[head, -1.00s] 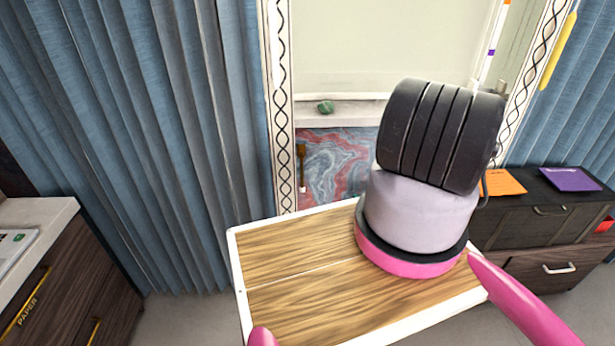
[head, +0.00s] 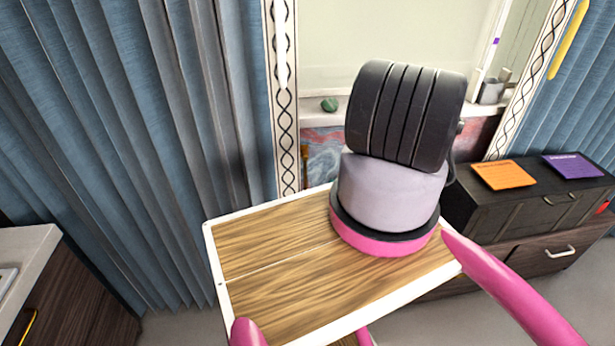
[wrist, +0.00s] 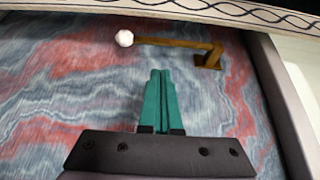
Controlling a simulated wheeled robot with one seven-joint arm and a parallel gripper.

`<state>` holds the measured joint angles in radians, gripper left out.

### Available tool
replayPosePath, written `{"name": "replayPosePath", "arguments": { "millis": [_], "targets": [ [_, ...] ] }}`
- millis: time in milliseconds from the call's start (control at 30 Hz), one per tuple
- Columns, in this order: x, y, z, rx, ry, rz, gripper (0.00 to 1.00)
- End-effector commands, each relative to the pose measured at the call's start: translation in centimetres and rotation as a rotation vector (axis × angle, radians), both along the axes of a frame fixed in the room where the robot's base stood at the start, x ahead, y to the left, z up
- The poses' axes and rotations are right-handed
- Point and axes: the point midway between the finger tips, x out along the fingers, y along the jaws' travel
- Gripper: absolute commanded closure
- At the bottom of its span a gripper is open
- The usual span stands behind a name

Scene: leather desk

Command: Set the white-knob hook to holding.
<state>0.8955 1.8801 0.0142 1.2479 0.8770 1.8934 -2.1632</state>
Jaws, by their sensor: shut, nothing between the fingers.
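The hook is a thin brown bar (wrist: 170,43) with a round white knob (wrist: 124,38) at its left end in the wrist view. Its right end joins a brown bracket (wrist: 208,58) on the marbled red and blue-grey panel (wrist: 60,90). My gripper (wrist: 160,74), with green fingers, is shut and empty. In the picture its tips lie just below the bar, between knob and bracket; whether they touch it I cannot tell. In the head view only a small brown piece of the hook (head: 304,154) shows; its knob is hidden, and my gripper is out of sight.
A patterned white frame strip (wrist: 200,10) runs above the hook in the wrist view. In the head view, blue curtains (head: 110,120) hang left, and a dark cabinet (head: 510,215) with orange (head: 503,174) and purple (head: 573,166) cards stands right. A green lump (head: 329,105) sits on the ledge.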

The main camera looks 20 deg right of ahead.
Motion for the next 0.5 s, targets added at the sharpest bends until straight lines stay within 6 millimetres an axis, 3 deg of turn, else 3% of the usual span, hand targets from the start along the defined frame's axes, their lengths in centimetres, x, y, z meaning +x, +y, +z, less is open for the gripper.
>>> {"name": "replayPosePath", "arguments": {
  "millis": [267,500],
  "targets": [
    [0.5,0.5,0.0,0.000,0.000,0.001,1.00],
    [3.3,3.3,0.0,-0.001,-0.001,0.006,1.00]
  ]
}}
